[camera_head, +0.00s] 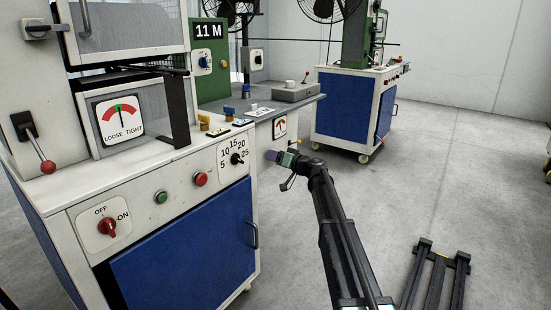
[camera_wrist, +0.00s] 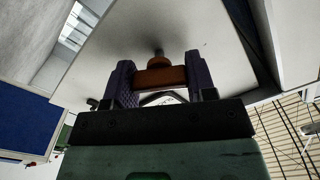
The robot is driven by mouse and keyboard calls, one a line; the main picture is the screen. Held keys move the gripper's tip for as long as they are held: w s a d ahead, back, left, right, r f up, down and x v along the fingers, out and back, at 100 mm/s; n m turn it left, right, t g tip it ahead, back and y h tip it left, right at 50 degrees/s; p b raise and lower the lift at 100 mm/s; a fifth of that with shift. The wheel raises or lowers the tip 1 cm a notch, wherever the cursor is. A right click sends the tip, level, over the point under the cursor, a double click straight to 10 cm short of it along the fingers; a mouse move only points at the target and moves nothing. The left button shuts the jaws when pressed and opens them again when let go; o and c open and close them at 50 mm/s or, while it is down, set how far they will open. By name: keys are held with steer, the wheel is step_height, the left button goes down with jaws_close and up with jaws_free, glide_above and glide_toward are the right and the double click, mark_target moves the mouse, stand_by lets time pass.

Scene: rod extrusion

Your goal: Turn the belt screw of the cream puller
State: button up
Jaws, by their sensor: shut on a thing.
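A cream machine with blue doors (camera_head: 150,195) stands at the left in the head view. My gripper (camera_head: 272,156) is at its right end, beside a cream panel with a small red gauge (camera_head: 280,128). In the wrist view my gripper (camera_wrist: 160,85) has its two purple fingers shut on an orange-brown screw knob (camera_wrist: 160,77). The knob's short stem (camera_wrist: 158,54) runs to a pale panel. The knob is hidden in the head view. A larger gauge marked LOOSE and TIGHT (camera_head: 119,119) is on the cream machine's front; its pointer looks near the green top.
A red OFF/ON switch (camera_head: 107,227), green button (camera_head: 161,197), red button (camera_head: 200,179) and black numbered dial (camera_head: 237,158) line the front. A red-balled lever (camera_head: 47,166) is at left. Another blue cabinet (camera_head: 345,105) stands behind. The floor at right is mostly clear.

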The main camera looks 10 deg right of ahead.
steer(key=shift+m, duration=2.8)
steer(key=o, duration=0.9)
steer(key=shift+d, duration=0.1)
steer(key=shift+o, duration=0.2)
steer(key=v, duration=1)
steer(key=shift+s+d, duration=0.25)
